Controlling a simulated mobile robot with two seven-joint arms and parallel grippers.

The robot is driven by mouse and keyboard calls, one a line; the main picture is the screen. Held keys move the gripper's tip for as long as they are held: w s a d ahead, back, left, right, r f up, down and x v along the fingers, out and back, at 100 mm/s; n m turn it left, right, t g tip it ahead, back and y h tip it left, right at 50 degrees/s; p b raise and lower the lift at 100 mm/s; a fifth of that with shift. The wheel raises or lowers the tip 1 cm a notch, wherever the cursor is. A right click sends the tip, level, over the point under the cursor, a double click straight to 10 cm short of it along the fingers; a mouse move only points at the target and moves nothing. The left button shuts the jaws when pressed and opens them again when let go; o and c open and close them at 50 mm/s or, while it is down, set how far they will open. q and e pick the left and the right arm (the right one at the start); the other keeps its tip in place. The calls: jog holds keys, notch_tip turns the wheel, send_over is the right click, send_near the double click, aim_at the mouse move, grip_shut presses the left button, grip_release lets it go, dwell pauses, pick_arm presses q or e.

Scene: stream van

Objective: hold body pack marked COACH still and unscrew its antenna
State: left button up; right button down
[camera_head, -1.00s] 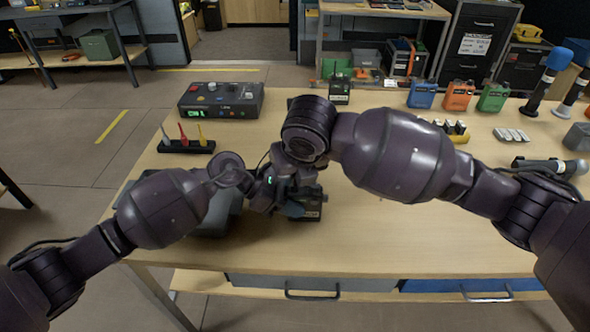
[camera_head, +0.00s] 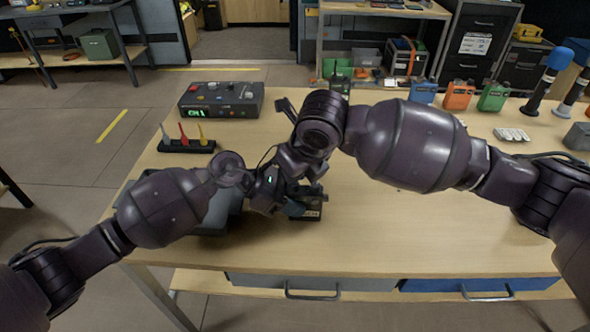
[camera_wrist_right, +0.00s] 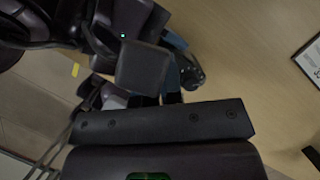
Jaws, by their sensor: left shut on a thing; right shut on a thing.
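The body pack (camera_head: 311,214), dark with a small pale label too small to read, stands near the front of the workbench, partly hidden by my grippers. My left gripper (camera_head: 293,207) comes in from the left and is shut on it. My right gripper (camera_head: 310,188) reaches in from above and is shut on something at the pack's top. That is where the antenna would be, but the antenna itself is hidden. In the right wrist view, dark gripper parts cover most of the grip, and a bluish piece (camera_wrist_right: 174,42) shows behind them.
A dark grey case (camera_head: 218,218) sits left of the pack, close to my left gripper. A control box (camera_head: 221,99) and a rack of coloured tools (camera_head: 187,147) stand behind. Blue, orange (camera_head: 459,95) and green packs line the far edge. The bench's front right is clear.

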dwell(0.3)
jog(key=n+g, duration=0.1)
jog(key=n, duration=0.3)
jog(key=shift+y, duration=0.4)
jog(key=c, duration=1.4)
grip_release()
jog(key=shift+o, duration=0.2)
jog(key=shift+m+t+h, duration=0.4)
jog(key=shift+m+t, duration=0.1)
jog(key=shift+m, duration=1.5)
